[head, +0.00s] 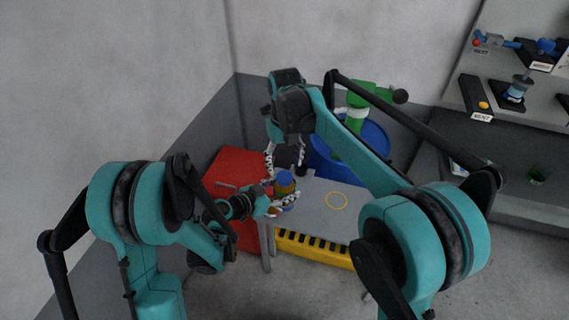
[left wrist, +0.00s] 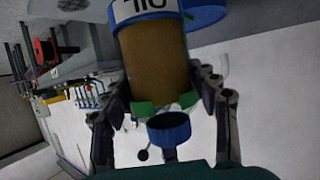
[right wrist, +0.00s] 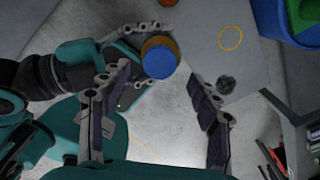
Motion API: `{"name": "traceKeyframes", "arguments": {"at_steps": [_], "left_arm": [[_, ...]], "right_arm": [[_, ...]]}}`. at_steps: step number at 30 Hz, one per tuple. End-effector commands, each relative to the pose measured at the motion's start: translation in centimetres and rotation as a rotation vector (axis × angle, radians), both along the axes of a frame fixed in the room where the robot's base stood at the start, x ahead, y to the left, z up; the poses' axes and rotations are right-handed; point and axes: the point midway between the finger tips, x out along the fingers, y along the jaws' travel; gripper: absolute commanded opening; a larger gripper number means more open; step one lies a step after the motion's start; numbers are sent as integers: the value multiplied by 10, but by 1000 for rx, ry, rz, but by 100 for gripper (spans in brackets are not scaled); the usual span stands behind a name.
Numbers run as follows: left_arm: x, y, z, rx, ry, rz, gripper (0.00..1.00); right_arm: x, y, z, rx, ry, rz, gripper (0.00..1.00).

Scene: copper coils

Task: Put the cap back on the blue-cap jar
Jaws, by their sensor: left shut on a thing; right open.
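The amber jar (head: 287,189) is held upright in front of the grey table, with a blue round cap (right wrist: 159,62) over its mouth. In the left wrist view the amber jar (left wrist: 155,62) shows a white label with upside-down lettering. My left gripper (head: 280,198) is shut around the jar's body. My right gripper (head: 286,160) is above the jar, fingers pointing down. In the right wrist view the right gripper (right wrist: 155,112) is open and empty, with the jar beyond its fingertips and apart from them. How firmly the cap is seated cannot be told.
The grey table (head: 318,205) has a yellow ring mark (head: 336,200) and free room. A blue bin (head: 375,140) with a green object (head: 356,110) stands behind. A red surface (head: 226,172) lies left. Shelves (head: 520,112) with small items stand at right.

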Motion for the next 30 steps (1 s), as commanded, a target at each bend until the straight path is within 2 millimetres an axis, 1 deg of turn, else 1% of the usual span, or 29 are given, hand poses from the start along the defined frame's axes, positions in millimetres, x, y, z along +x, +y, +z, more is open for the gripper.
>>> {"name": "traceKeyframes", "arguments": {"at_steps": [4,8,11,30], "left_arm": [[0,0,0,-1,-1,0,0],[0,0,0,-1,-1,0,0],[0,0,0,-1,-1,0,0],[0,0,0,-1,-1,0,0]], "right_arm": [[0,0,0,0,0,27,59],[0,0,1,1,-1,167,59],[0,0,3,2,-2,365,59],[0,0,18,10,-9,1961,59]]}}
